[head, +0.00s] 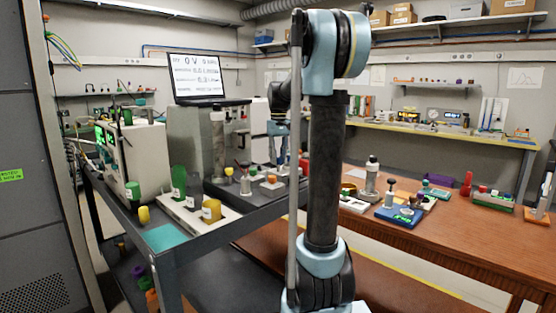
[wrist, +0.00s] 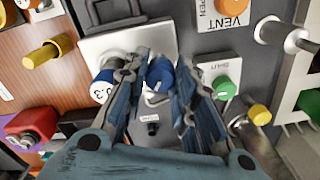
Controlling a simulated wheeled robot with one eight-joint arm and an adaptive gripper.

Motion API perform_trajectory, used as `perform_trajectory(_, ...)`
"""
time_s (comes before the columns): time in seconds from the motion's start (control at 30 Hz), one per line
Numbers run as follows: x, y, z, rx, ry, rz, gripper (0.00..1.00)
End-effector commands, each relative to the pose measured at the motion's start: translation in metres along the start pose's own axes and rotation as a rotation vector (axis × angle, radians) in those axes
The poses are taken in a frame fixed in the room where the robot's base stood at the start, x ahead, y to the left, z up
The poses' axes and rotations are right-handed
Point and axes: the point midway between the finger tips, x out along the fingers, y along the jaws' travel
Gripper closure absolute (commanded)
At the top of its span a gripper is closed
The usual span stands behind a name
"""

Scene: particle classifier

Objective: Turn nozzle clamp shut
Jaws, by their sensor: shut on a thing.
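In the wrist view, my gripper (wrist: 157,78) has its two ribbed fingers on either side of a blue knob (wrist: 157,72) and is shut on it. The knob stands out from a pale plate (wrist: 125,42). I take it to be the nozzle clamp, but no readable label confirms this. A small tag below the knob is too small to read. In the head view, my gripper (head: 277,133) is down over the back of the dark bench; its fingertips and the knob are too small or hidden there to make out.
Close by in the wrist view are a blue cylinder with a white face (wrist: 102,88), an orange VENT knob (wrist: 234,10), a green knob marked SHUT (wrist: 224,88) and a yellow peg (wrist: 50,50). In the head view, a laptop (head: 196,78) stands behind the bench (head: 215,236).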

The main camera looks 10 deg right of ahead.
Motion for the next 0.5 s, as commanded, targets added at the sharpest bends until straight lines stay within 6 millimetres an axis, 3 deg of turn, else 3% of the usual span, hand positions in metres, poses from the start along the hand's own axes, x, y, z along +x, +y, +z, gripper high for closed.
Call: perform_trajectory(0.5,-0.0010,0.0008,-0.0017,0.490,0.004,0.000,0.99)
